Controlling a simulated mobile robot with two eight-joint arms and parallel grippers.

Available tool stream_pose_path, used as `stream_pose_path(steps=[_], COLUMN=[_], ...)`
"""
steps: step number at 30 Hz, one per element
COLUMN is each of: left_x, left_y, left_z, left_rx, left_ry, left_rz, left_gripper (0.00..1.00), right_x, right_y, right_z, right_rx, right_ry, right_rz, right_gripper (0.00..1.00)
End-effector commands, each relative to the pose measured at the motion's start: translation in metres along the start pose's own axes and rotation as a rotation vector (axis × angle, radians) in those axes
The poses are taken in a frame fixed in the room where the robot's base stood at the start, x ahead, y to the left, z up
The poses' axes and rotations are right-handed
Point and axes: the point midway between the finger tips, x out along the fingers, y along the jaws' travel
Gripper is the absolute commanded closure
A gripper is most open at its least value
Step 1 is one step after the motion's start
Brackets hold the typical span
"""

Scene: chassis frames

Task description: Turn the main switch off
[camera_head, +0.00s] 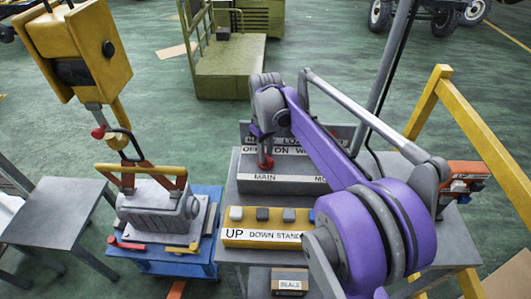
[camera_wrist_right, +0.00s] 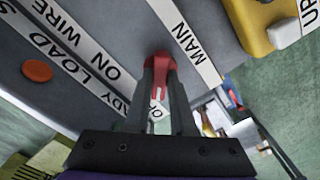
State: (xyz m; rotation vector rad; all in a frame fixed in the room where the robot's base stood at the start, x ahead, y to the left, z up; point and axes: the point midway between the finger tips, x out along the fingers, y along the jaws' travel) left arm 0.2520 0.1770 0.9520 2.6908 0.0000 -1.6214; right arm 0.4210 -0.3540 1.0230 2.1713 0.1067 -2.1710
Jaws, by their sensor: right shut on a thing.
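The main switch (camera_head: 265,161) is a red handle on the grey control box (camera_head: 300,184), above the MAIN label (camera_head: 264,177). My right gripper (camera_head: 265,151) comes down on it from above. In the right wrist view, my right gripper (camera_wrist_right: 165,78) is shut on the red main switch (camera_wrist_right: 160,64), with one dark finger on each side. Part of the switch is hidden by the fingers. A white label (camera_wrist_right: 157,113) shows between the fingers, only partly readable. My left gripper is not in view.
A yellow button panel (camera_head: 260,240) marked UP, DOWN and STAND stands in front of the box. A red-orange round lamp or button (camera_wrist_right: 37,71) is on the box face. A yellow hoist (camera_head: 75,45) with a grey motor part (camera_head: 158,205) hangs at left. A yellow frame (camera_head: 480,130) stands at right.

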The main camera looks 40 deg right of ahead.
Motion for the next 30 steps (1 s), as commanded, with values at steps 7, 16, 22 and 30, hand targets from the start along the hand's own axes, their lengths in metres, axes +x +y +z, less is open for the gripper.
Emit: stream_pose_path(steps=[7,16,22,30], left_x=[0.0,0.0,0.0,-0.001], left_y=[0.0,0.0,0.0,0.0], left_z=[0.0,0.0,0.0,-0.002], left_rx=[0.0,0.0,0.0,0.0], left_ry=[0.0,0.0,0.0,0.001], left_rz=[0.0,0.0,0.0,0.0], left_gripper=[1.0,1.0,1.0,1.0], right_x=[-0.001,0.0,0.0,-0.021], right_y=[0.0,0.0,0.0,0.0], right_z=[0.0,0.0,0.0,0.0], right_rx=[-0.004,-0.003,-0.003,-0.002], right_ry=[0.001,0.0,0.0,0.0], right_rz=[0.001,0.001,0.0,0.0], right_gripper=[1.0,0.47,0.47,0.47])
